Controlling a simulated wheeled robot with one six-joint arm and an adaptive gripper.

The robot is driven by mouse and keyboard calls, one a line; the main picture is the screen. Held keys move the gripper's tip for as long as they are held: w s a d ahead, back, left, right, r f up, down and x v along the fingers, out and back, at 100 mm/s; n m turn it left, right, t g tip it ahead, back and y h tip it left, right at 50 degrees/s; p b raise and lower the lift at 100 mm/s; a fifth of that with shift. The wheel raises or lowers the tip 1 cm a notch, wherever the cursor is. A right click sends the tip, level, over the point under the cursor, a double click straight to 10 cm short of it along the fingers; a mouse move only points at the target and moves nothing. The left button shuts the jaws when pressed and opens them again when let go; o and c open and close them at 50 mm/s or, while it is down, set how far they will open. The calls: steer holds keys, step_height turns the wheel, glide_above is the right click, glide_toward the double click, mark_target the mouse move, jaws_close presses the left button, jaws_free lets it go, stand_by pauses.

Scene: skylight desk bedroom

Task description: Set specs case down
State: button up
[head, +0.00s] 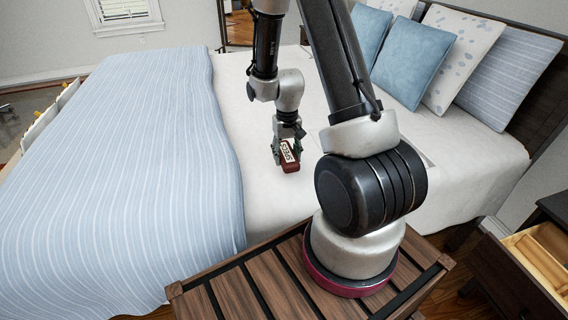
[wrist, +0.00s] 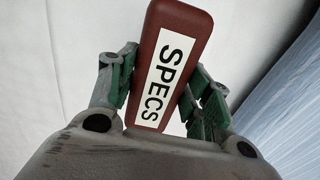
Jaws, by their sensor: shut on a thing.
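The specs case (head: 290,158) is dark red with a white label that reads SPECS. In the wrist view the case (wrist: 172,62) stands between the two fingers, slightly tilted, with its label facing the camera. My gripper (head: 288,145) is shut on the case, one finger on each side; in the wrist view my gripper (wrist: 160,85) hides the case's lower end. The case is over the white sheet of the bed (head: 262,190). I cannot tell whether it touches the sheet.
A blue striped blanket (head: 120,170) covers the left part of the bed. Several pillows (head: 412,62) lean at the back right. A bedside cabinet with an open drawer (head: 535,262) stands at the lower right. White sheet around the case is mostly clear.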

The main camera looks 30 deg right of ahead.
steer(key=shift+f, duration=2.3)
steer(key=shift+f, duration=0.1)
steer(key=o, duration=1)
steer(key=shift+d, duration=0.1)
steer(key=shift+o, duration=0.2)
